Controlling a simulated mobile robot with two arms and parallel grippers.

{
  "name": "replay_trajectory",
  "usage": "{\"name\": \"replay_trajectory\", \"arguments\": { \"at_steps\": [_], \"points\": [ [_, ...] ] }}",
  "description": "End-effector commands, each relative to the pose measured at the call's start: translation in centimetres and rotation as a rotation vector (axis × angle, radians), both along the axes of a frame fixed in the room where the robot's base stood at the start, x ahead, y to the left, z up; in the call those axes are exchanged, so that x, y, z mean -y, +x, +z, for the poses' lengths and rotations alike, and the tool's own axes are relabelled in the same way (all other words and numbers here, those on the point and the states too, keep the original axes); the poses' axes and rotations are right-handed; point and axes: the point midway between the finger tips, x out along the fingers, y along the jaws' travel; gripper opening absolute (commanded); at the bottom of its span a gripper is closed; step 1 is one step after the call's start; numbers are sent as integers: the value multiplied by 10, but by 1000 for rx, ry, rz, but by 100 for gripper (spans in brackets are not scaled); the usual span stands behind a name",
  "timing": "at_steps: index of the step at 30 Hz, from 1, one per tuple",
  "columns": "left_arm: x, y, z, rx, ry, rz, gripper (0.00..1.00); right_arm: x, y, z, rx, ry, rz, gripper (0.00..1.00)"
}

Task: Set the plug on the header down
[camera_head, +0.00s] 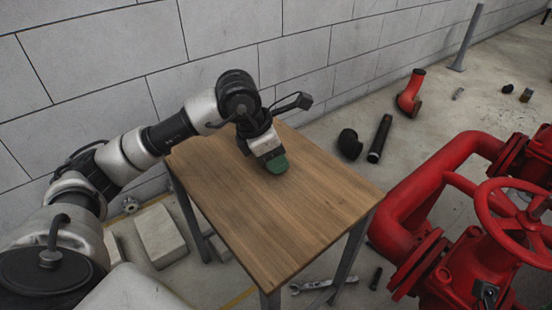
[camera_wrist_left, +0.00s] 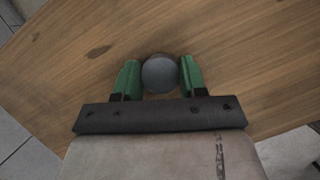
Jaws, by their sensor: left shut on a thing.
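My left gripper (camera_head: 276,164) is over the wooden table (camera_head: 290,220), near its back part, pointing down. In the left wrist view the left gripper (camera_wrist_left: 160,78) has its two green fingers on either side of a round dark grey plug (camera_wrist_left: 160,74), shut on it. The plug's round top shows between the fingertips, with the wood of the tabletop behind it. In the head view the plug is hidden by the gripper. I cannot tell whether the plug touches the tabletop. My right gripper is not in view.
Red pipework with a handwheel (camera_head: 515,210) stands right of the table. Black pipe pieces (camera_head: 380,138) and a red elbow (camera_head: 410,92) lie on the floor behind. A wrench (camera_head: 322,285) lies by the table's front leg. A block wall (camera_head: 110,60) is behind. The rest of the tabletop is clear.

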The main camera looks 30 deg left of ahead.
Motion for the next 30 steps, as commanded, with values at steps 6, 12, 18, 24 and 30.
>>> {"name": "replay_trajectory", "arguments": {
  "at_steps": [6, 12, 18, 24, 30],
  "points": [
    [0, 0, 0, 1, 0, 0, 18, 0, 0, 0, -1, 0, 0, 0],
    [0, 0, -3, 1, 0, 0, 52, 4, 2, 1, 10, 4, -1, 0],
    [0, 0, -3, 1, -1, 0, 67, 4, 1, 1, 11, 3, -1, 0],
    [0, 0, 0, 1, 0, 0, 67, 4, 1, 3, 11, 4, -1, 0],
    [-6, -5, 25, 3, 2, 2, 67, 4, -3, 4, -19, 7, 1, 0]
  ]
}}
